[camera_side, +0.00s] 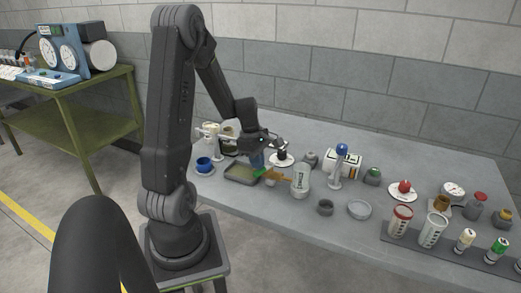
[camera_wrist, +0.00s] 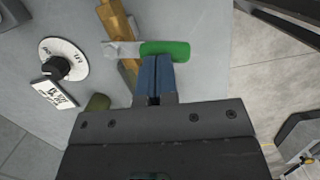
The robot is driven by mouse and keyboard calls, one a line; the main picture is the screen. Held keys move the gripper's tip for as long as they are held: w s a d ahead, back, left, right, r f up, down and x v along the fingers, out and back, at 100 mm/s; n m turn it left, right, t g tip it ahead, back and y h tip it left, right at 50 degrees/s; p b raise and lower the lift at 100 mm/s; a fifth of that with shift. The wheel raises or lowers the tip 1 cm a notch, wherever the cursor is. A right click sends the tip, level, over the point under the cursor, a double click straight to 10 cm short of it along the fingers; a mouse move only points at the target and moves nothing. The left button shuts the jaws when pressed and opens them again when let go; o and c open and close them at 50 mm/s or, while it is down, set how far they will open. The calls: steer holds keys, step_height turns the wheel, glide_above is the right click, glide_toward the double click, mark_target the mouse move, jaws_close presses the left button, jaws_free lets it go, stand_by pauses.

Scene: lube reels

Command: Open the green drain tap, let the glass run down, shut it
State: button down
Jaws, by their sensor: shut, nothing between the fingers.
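The drain tap's green handle (camera_wrist: 166,49) sticks out to the right from a grey stem in the wrist view, crosswise to the brass tap body (camera_wrist: 128,62). In the side view the green handle (camera_side: 260,172) is at the left of the brass body (camera_side: 279,177). My gripper (camera_wrist: 155,62) has its blue fingers shut with nothing between them. The fingertips are right beside the handle; I cannot tell whether they touch it. A whitish glass with markings (camera_side: 300,180) stands just right of the tap. Its liquid level is too small to read.
A shallow tray (camera_side: 229,179) lies left of the tap, with a blue cup (camera_side: 204,164) farther left. A white dial with a black knob (camera_wrist: 60,60) is near my gripper.

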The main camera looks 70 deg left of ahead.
steer(key=shift+w, duration=0.1)
steer(key=shift+w+a, duration=0.35)
steer(key=shift+w, duration=0.35)
steer(key=s+a+r, duration=0.3)
steer(key=a+r, duration=0.1)
steer(key=r, duration=0.8)
steer(key=shift+s, duration=0.1)
